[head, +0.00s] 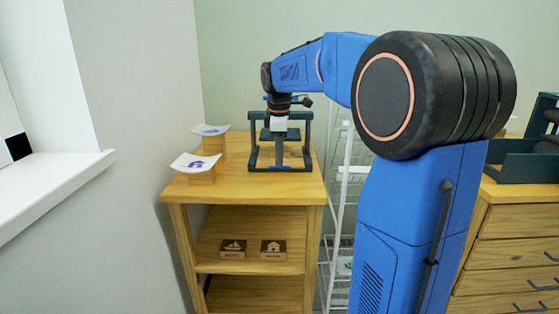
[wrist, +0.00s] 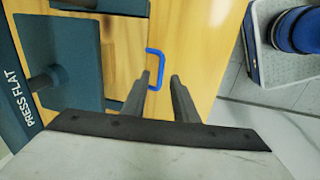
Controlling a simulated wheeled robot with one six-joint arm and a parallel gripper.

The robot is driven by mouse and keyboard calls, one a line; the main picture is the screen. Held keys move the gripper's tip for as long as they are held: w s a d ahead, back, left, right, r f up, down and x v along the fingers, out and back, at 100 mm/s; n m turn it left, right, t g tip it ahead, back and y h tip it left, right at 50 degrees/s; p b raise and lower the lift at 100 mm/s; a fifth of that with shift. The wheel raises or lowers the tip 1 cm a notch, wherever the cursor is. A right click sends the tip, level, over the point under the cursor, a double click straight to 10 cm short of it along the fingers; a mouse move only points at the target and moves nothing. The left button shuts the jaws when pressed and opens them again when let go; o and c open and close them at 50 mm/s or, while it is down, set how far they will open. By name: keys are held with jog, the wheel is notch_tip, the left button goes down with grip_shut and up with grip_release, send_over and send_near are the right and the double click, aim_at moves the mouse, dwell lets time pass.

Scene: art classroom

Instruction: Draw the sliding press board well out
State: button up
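The press is a dark frame (head: 252,150) on the small wooden table. In the wrist view its dark plate (wrist: 60,58) and a side bar marked "PRESS FLAT" (wrist: 14,100) show at the left. A pale wooden board (wrist: 118,45) lies there beside the plate, with a blue U-shaped handle (wrist: 160,67) at its right edge. My gripper (wrist: 160,75) is open, its two dark fingers apart. The handle shows between the fingertips; I cannot tell how deep it sits or whether they touch it. In the head view my gripper (head: 280,138) hangs at the press and hides the handle.
Curled printed sheets (head: 196,164) (head: 211,130) rest on wooden blocks at the table's left. Two stamp blocks (head: 233,249) (head: 273,249) sit on the shelf below. A white wire rack (head: 345,170) stands right of the table (head: 240,188). The table's front is bare.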

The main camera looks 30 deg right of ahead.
jog(key=shift+w+d+f, duration=0.1)
jog(key=shift+w+f, duration=0.05)
jog(key=shift+f, duration=0.9)
grip_shut()
dwell(0.7)
